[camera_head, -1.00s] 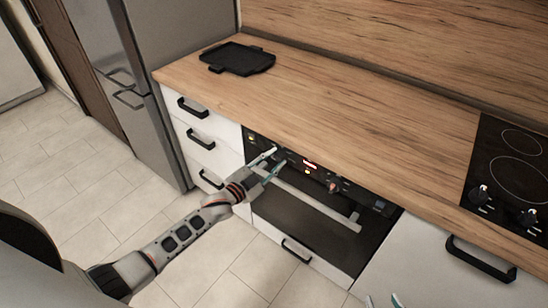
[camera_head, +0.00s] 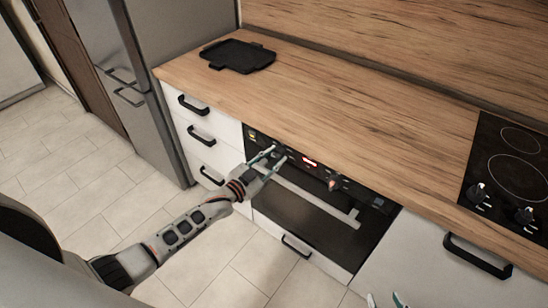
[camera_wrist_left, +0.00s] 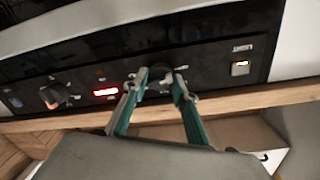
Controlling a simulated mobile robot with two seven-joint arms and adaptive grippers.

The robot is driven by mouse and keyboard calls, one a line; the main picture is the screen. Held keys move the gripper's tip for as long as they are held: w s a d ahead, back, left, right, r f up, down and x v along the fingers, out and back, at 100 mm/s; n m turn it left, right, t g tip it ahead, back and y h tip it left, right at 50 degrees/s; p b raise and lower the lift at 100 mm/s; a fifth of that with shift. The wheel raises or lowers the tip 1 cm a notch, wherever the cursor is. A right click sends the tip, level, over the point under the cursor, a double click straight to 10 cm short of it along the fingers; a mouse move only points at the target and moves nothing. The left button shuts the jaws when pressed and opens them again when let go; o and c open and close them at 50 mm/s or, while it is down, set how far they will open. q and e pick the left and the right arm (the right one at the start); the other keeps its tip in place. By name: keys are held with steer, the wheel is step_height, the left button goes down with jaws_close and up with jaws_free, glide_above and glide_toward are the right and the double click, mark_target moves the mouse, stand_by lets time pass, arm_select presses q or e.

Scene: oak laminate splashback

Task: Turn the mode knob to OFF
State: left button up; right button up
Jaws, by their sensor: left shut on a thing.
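The oven control panel (camera_head: 318,172) sits below the worktop. My left gripper (camera_head: 275,157) is at its left part, its fingers closed on a dark knob (camera_wrist_left: 157,82) that is mostly hidden between the fingertips. My left gripper also shows in the left wrist view (camera_wrist_left: 157,78), with a teal finger on each side of the knob. The knob's label and pointer cannot be read. A second knob (camera_head: 334,184) stands right of the red-lit display (camera_head: 309,162). My right gripper (camera_head: 385,300) shows only its fingertips at the bottom edge, apart and empty.
The oven handle bar (camera_head: 315,203) runs just below the panel. A lit button marked LIGHT (camera_wrist_left: 240,68) lies beside the held knob. A black tray (camera_head: 238,55) lies on the worktop, and a hob (camera_head: 512,180) is at the right. The floor before the oven is clear.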

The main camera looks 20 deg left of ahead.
arm_select(q)
steer(key=o, duration=1.1)
steer(key=shift+s+a+f, duration=0.1)
steer(key=shift+s+a, duration=0.1)
steer(key=shift+s, duration=0.25)
steer(key=v, duration=1.1)
steer(key=s+d+f+n+g+y, duration=0.1)
steer(key=s+f, duration=0.2)
steer(key=s, duration=0.4)
steer(key=s+d+f+n+g+y, duration=0.1)
steer(key=s+f+n+g+y, duration=0.1)
steer(key=s+f, duration=0.2)
steer(key=s+d+f+n+g+y, duration=0.1)
steer(key=s+f, duration=0.3)
steer(key=s, duration=0.6)
steer(key=shift+s+d+f+n+g, duration=0.2)
steer(key=shift+d+n+g, duration=0.1)
steer(key=shift+n+g, duration=0.3)
